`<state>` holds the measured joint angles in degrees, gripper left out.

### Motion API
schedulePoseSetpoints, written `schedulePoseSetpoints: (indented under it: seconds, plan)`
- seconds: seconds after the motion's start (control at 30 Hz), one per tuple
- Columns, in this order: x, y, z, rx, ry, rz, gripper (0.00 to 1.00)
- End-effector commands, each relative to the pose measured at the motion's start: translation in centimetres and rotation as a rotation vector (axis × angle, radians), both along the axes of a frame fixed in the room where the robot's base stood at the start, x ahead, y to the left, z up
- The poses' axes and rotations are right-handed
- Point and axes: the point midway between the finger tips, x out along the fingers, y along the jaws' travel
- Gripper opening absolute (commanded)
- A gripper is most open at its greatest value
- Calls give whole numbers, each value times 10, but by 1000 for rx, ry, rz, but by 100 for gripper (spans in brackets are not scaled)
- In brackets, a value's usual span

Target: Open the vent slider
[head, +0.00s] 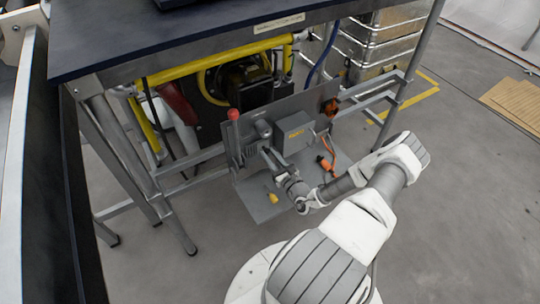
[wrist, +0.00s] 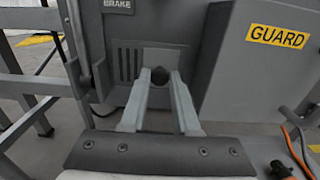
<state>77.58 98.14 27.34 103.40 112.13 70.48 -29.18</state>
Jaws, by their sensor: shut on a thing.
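The vent slider shows in the wrist view as a grey slotted plate (wrist: 128,62) on the upright panel, with a small dark round knob (wrist: 160,75). My gripper (wrist: 161,84) reaches straight at the panel, with its two fingertips on either side of the knob and shut on it. In the head view my gripper (head: 268,153) is at the panel, between the red-ball lever and the grey guard box. The slider itself is too small and partly hidden there to make out. How far the vent is open I cannot tell.
The grey guard box (wrist: 250,62) stands close on the right. A red-ball lever (head: 234,116) stands on the left. An orange-handled part (head: 326,163) and a yellow piece (head: 272,198) are on the base plate. A dark tabletop (head: 190,35) overhangs behind.

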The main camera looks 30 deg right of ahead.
Motion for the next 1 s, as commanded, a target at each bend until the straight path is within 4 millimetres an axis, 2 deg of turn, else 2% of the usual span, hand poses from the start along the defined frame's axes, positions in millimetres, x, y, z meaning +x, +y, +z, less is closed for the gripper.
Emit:
schedulePoseSetpoints:
  seconds: [0.83,0.87,1.0]
  plan:
    - [-1,3,-1,0,3,0,0]
    - [-1,3,-1,0,3,0,35]
    - [0,3,-1,0,2,0,58]
